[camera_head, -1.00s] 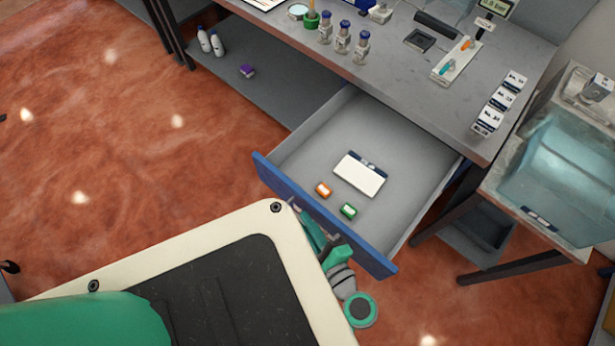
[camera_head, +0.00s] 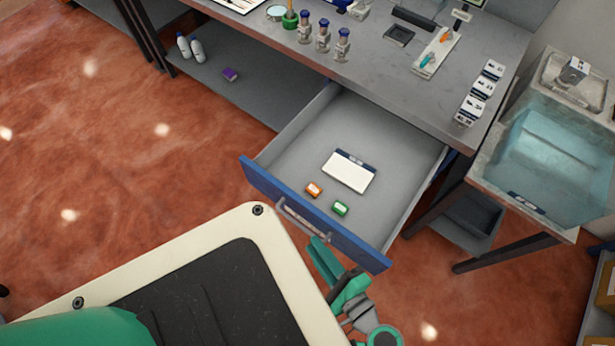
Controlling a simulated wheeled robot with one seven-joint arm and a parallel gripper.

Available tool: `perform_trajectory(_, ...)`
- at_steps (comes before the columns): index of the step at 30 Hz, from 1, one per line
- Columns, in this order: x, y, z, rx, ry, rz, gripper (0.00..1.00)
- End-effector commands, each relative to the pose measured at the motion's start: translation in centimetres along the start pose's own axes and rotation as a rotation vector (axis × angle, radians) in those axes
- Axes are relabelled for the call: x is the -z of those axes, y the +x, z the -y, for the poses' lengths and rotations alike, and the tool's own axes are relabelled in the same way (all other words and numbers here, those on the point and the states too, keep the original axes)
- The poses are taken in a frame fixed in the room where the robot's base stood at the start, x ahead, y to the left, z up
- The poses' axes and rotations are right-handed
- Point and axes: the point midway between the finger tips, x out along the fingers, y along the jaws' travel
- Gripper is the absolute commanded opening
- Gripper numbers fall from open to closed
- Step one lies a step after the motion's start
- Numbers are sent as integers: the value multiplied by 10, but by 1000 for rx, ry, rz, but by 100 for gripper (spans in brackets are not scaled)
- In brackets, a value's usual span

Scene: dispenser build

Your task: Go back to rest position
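My gripper (camera_head: 322,262) is the green and grey end at the bottom centre, beside my body's cream-edged top. It is just in front of the open drawer (camera_head: 408,190) and apart from its handle (camera_head: 304,222). I see no thing in it. Its fingers are seen from above and partly overlap, so their opening is unclear. The drawer has a blue front and hangs out from under the grey bench. Inside it lie a white and dark blue flat box (camera_head: 348,174), a small orange item (camera_head: 314,190) and a small green item (camera_head: 340,208).
The bench (camera_head: 390,75) holds several blue-capped bottles, a white tray (camera_head: 437,52) and several labelled boxes. A bluish clear tank (camera_head: 545,160) stands on a stand at the right. Two white bottles and a purple item (camera_head: 230,75) sit on the low shelf. Red floor at left is clear.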

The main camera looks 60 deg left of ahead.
Motion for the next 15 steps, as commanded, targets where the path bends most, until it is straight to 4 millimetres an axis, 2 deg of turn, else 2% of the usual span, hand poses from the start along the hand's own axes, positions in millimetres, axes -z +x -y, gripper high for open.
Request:
perform_trajectory(6, 0, -17, 0, 0, -1, 0, 17)
perform_trajectory(15, 0, -18, 0, 0, -1, 1, 17)
